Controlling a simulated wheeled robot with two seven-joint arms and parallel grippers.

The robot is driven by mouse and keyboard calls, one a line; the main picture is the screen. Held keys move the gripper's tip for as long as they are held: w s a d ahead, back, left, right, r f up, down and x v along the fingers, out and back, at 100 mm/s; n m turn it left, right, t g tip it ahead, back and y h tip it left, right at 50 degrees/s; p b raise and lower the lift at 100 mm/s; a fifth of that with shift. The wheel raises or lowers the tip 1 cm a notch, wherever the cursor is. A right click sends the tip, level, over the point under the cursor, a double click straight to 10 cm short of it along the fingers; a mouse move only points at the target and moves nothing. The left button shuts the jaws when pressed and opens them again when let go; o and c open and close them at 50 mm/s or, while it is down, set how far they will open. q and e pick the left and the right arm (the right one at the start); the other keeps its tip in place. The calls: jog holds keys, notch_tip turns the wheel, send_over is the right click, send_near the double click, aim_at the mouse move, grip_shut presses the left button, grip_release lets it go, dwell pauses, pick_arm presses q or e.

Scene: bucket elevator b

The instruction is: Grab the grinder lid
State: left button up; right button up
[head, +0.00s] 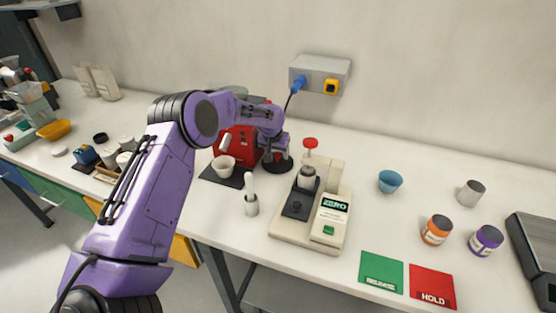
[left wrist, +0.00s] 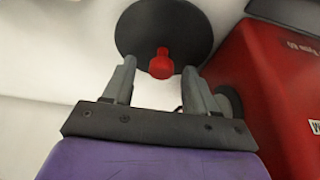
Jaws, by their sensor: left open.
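The grinder lid, a dark round disc with a red knob, lies on the white table to the right of the red machine (head: 236,146). In the left wrist view, the lid (left wrist: 137,38) is beyond the fingertips and its red knob (left wrist: 161,64) shows between them. My left gripper (left wrist: 160,75) is open and points at the knob. In the head view, the gripper (head: 276,154) is low over the lid (head: 283,167) and hides its knob. I cannot tell whether the fingers touch the knob. My right gripper is not in view.
A white cup (head: 224,166) stands in front of the red machine. A blue bowl (head: 390,181), jars, and green (head: 381,272) and red (head: 433,286) mats are to the right. A wall box (head: 320,74) has plugs.

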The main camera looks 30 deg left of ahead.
pick_arm(q)
jog(key=shift+x, duration=1)
jog(key=shift+r, duration=0.1)
grip_shut()
